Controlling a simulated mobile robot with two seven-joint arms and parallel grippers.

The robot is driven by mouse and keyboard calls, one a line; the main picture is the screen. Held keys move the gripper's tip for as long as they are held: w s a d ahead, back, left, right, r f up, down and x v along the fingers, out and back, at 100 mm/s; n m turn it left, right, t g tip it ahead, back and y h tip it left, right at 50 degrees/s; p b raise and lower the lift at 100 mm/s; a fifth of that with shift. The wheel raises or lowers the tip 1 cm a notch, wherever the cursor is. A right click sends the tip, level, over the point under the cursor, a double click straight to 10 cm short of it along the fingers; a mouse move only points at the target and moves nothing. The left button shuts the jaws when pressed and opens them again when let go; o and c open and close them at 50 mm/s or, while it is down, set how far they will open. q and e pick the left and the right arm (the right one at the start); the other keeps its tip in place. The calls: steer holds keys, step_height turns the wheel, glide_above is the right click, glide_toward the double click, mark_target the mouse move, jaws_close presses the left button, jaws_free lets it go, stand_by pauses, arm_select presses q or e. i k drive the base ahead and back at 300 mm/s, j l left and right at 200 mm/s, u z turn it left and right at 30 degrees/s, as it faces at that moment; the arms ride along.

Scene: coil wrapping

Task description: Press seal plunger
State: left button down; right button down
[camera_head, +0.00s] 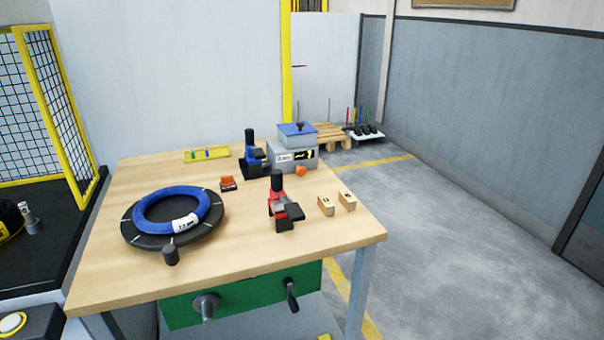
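Two small bench devices with upright black tops stand on the wooden table (130,275). The red device (275,203) is at the table's middle right, with a dark block at its right side. The blue device (252,157) stands farther back, beside a grey box (292,158) with a blue lid and black knob. I cannot tell which of these carries the seal plunger. A blue coil (160,195) with a white label lies on a round black turntable (130,230) at the left. Neither of my grippers shows in this view.
A yellow tray (226,151) with small items lies at the back. An orange-and-black item (228,184), an orange piece (301,170) and two wooden blocks (326,206) lie on the table. A green unit (245,298) is under the front edge. The floor at right is clear.

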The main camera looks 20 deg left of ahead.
mark_target(301, 171)
steer(key=i+l, duration=0.2)
steer(key=l, duration=0.15)
steer(key=i+l+u, duration=0.1)
steer(key=l, duration=0.3)
steer(key=i+l+u, duration=0.1)
steer(key=i+l, duration=0.15)
steer(key=l, duration=0.15)
steer(key=i+l, duration=0.15)
steer(key=l, duration=0.2)
steer(key=i+l+u, duration=0.1)
steer(key=l, duration=0.3)
steer(key=i+l, duration=0.2)
steer(key=l, duration=0.25)
steer(key=j+u, duration=0.05)
